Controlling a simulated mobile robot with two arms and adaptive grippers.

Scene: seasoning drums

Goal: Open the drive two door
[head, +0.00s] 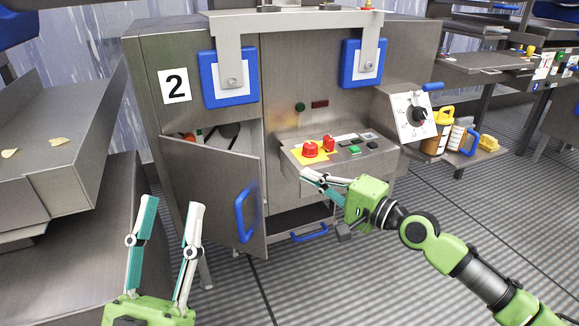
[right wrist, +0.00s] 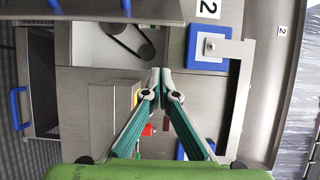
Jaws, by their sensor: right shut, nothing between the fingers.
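The drive two door (head: 212,187) is a grey metal panel with a blue handle (head: 247,211) on the cabinet marked "2". It stands partly open, swung out towards me, and the dark inside with a belt and pulley (head: 229,130) shows above it. In the right wrist view the open compartment with its belt (right wrist: 140,40) is at the top. My right gripper (head: 305,175) is shut and empty in front of the control panel, to the right of the door and apart from it. My left gripper (head: 172,203) is open and empty, in front and to the left of the door.
The control panel (head: 375,155) with red and green buttons juts out beside my right gripper. A lower drawer with a blue handle (head: 310,233) is under it. A conveyor trough (head: 75,135) stands at the left. Seasoning bottles (head: 437,133) stand on a shelf at the right.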

